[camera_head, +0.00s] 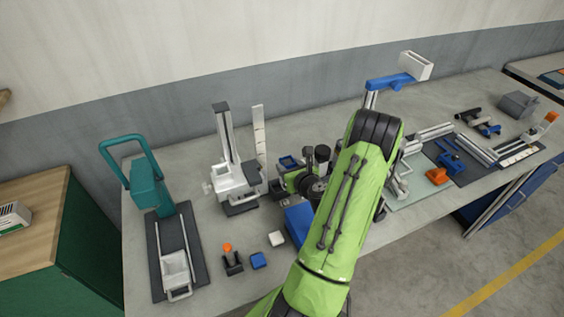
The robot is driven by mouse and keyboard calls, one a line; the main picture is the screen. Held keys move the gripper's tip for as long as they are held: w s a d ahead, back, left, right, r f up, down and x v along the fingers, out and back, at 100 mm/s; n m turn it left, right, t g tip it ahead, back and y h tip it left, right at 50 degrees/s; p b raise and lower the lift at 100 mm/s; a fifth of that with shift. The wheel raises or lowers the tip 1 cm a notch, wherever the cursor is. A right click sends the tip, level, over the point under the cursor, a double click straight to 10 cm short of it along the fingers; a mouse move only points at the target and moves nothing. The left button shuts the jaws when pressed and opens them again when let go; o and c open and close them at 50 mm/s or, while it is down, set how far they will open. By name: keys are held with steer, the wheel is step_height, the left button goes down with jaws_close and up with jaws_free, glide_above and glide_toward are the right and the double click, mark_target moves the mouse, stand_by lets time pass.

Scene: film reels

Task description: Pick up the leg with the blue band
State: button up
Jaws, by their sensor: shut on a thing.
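My green arm (345,205) reaches over the bench from the bottom of the view and covers its middle. My gripper is hidden behind the arm, so its fingers and anything between them do not show. I cannot make out a leg with a blue band. Small grey-white parts (401,182) show just right of the arm, above a pale mat (412,196), but what they are is unclear. Grey bars with blue clamps (451,162) lie further right on a dark mat.
A teal press (150,186) stands at left and a white column device (233,180) at back centre. Reel gear (312,188) sits beside my arm. An orange block (437,176) and a grey box (517,104) are at right.

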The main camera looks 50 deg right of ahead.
steer(key=s+a+p, duration=0.5)
steer(key=s+p, duration=0.2)
steer(key=s, duration=0.2)
steer(key=shift+a, duration=0.3)
